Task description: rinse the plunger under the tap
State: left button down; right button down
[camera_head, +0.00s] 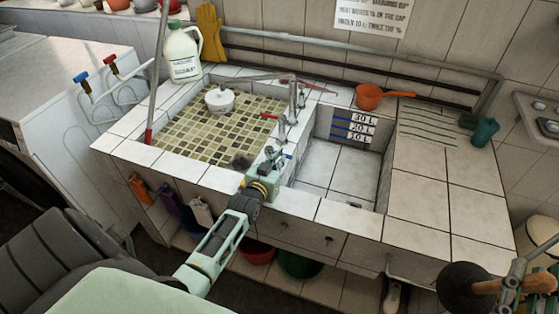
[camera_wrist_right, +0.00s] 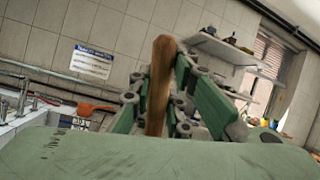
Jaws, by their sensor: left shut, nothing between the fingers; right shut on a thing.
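The plunger has a dark rubber cup (camera_head: 463,289) and a wooden handle (camera_head: 500,286), at the lower right of the head view, in front of the counter's right end. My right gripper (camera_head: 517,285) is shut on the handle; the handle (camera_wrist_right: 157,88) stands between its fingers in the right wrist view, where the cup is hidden. The metal tap (camera_head: 292,98) stands between the two basins, its spout reaching left over the mosaic basin. My left gripper (camera_head: 273,158) is shut and empty, close by the tap's base at the divider. I cannot tell whether it touches anything.
The mosaic basin (camera_head: 190,128) is on the left, a deeper white basin (camera_head: 337,165) on the right. A white round item (camera_head: 219,100) is under the spout. An orange dipper (camera_head: 370,96), a white jug (camera_head: 183,54) and a teal cup (camera_head: 485,132) stand around. The right counter (camera_head: 430,185) is mostly clear.

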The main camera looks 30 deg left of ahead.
pick_arm(q)
jog(key=shift+w+b, duration=0.3)
jog(key=shift+w, duration=0.15)
pick_arm(e)
jog(key=shift+f, duration=0.2)
jog(key=shift+s, duration=0.2)
pick_arm(q)
jog(key=shift+r, duration=0.2)
pick_arm(e)
jog(key=shift+s+d+r, duration=0.1)
pick_arm(q)
jog(key=shift+s+d, duration=0.1)
jog(key=shift+s, duration=0.2)
pick_arm(e)
jog(key=shift+w, duration=0.2)
pick_arm(q)
jog(key=v, duration=1.1)
jog(key=shift+s+d, duration=0.15)
jog(key=shift+s, duration=0.1)
pick_arm(e)
jog(key=shift+w, duration=0.1)
